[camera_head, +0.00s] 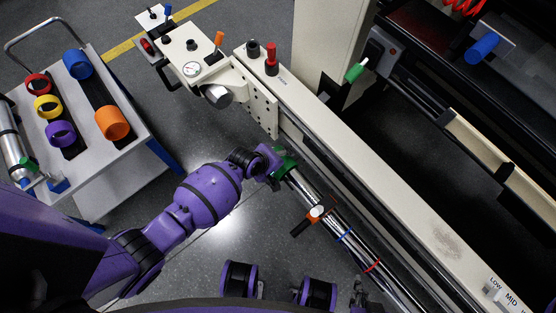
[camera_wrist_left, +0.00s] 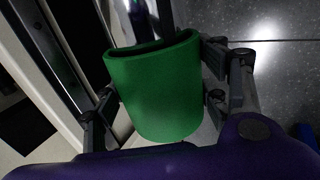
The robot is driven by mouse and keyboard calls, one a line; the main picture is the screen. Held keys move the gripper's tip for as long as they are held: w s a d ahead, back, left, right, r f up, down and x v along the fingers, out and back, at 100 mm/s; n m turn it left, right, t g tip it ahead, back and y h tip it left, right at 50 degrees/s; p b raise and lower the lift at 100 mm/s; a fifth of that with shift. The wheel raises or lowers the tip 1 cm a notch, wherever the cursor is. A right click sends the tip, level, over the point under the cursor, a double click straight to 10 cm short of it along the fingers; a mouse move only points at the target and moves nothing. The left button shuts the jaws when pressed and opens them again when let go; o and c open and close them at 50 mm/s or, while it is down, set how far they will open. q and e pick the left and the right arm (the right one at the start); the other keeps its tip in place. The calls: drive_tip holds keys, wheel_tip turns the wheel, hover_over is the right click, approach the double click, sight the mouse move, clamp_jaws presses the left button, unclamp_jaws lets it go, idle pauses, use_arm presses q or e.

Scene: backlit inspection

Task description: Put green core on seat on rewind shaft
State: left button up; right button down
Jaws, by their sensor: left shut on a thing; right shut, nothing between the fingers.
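The green core (camera_head: 285,166) is a short hollow tube at the upper left end of the silver rewind shaft (camera_head: 304,190). My left gripper (camera_head: 273,161) is shut on it. In the left wrist view the green core (camera_wrist_left: 155,90) fills the middle, with a finger on each side and its open end facing away. Shiny metal shows beyond that opening; I cannot tell whether the core is around the shaft or just in front of it. The shaft carries an orange clamp (camera_head: 316,213), a blue band (camera_head: 344,237) and a red band (camera_head: 373,266). My right gripper (camera_head: 359,293) is shut and empty at the bottom.
A cart (camera_head: 117,165) at the left holds red, yellow, purple, blue and orange cores. The pale machine beam (camera_head: 400,210) runs close beside the shaft. Open floor lies between cart and shaft.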

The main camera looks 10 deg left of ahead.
sight(304, 195)
use_arm(q)
drive_tip(key=shift+s+d, duration=0.15)
drive_tip(key=shift+d, duration=0.1)
drive_tip(key=shift+s+d+p, duration=0.75)
drive_tip(key=shift+s+d, duration=0.15)
drive_tip(key=shift+d, duration=0.25)
use_arm(e)
drive_tip(key=shift+w+r, duration=0.3)
drive_tip(key=shift+r, duration=0.35)
use_arm(q)
drive_tip(key=shift+s+d, duration=0.25)
drive_tip(key=shift+d, duration=0.05)
use_arm(e)
drive_tip(key=shift+a+r, duration=0.1)
drive_tip(key=shift+r, duration=0.05)
use_arm(q)
drive_tip(key=shift+s+d+p, duration=0.4)
drive_tip(key=shift+s+d, duration=0.2)
drive_tip(key=shift+d, duration=0.15)
drive_tip(key=shift+s+d+p, duration=0.35)
drive_tip(key=shift+s+d, duration=0.2)
drive_tip(key=shift+d, duration=0.2)
use_arm(e)
drive_tip(key=shift+w+r, duration=0.35)
drive_tip(key=shift+r, duration=0.2)
